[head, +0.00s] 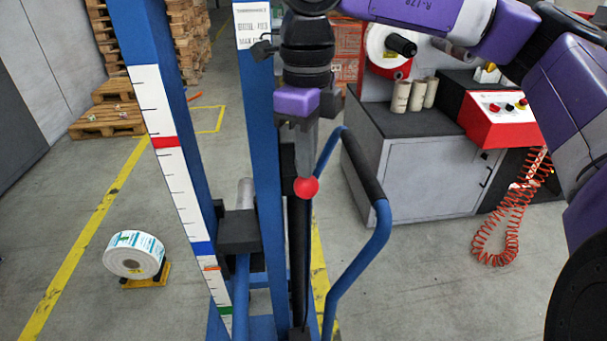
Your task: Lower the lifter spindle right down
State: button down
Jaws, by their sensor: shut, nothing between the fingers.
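The blue lifter mast (262,130) stands in the middle of the head view. Its spindle (245,193) is a short grey cylinder on a dark carriage (238,232) low between the two posts. A white scale (178,190) on the left post has red, blue and green bands. An orange pointer (211,268) sits just below the blue band and above the green one. A red ball knob (306,187) stands in front of the right post. My gripper (302,168) points down at the knob, shut and empty. I cannot tell whether its fingertips touch the knob.
A blue handle bar (374,240) with a black grip curves out right of the mast. A label roll (134,254) lies on a small yellow stand at left. A grey cabinet (430,185) with a red control box (498,118) and coiled hose stands right. Pallets (108,118) stand behind.

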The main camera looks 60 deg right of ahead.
aim_at(307, 188)
jog(key=shift+f+b, duration=2.85)
jog(key=shift+f, duration=0.15)
jog(key=shift+r, duration=0.1)
dwell(3.5)
notch_tip(307, 188, up, 9)
jog(key=p, duration=0.4)
jog(key=shift+p, duration=0.35)
